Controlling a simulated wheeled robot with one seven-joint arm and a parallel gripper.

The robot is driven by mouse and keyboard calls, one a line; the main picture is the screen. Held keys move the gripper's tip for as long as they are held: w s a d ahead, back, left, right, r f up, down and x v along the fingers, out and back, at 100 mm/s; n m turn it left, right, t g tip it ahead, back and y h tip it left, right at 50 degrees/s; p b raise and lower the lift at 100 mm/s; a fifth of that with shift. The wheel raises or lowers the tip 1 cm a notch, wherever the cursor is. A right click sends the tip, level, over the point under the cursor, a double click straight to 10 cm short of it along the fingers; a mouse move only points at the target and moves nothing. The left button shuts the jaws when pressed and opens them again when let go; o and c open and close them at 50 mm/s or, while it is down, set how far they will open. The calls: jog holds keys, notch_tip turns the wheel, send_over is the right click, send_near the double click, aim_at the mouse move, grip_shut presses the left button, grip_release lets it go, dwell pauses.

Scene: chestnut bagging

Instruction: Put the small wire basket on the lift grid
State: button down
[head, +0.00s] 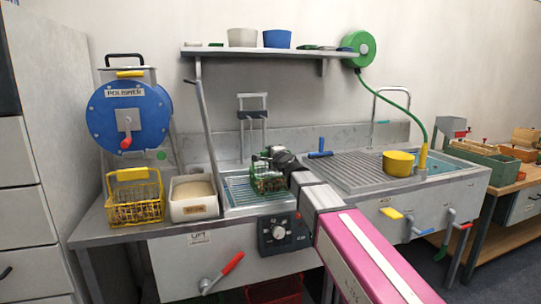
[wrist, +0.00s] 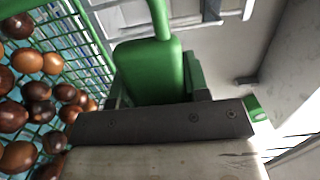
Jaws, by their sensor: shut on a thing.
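The small green wire basket (head: 268,184) holds several brown chestnuts and is at the lift grid (head: 238,190) in the metal tank. I cannot tell whether its bottom rests on the grid or hangs just above it. My gripper (head: 266,158) is over the basket, shut on its green handle. In the wrist view the handle (wrist: 150,70) stands between the jaws, with the mesh wall and chestnuts to the left. The far part of the grid is partly hidden by the basket and my arm.
A yellow wire basket (head: 134,203) and a white bin (head: 193,197) stand left of the tank. To the right are a ribbed drainboard (head: 355,172) and a yellow bowl (head: 398,162). A control box (head: 283,233) sits on the front. A lever (head: 203,115) rises behind the bin.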

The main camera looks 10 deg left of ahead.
jog(key=c, duration=0.6)
grip_release()
jog(key=shift+f, duration=0.15)
jog(key=v, duration=1.2)
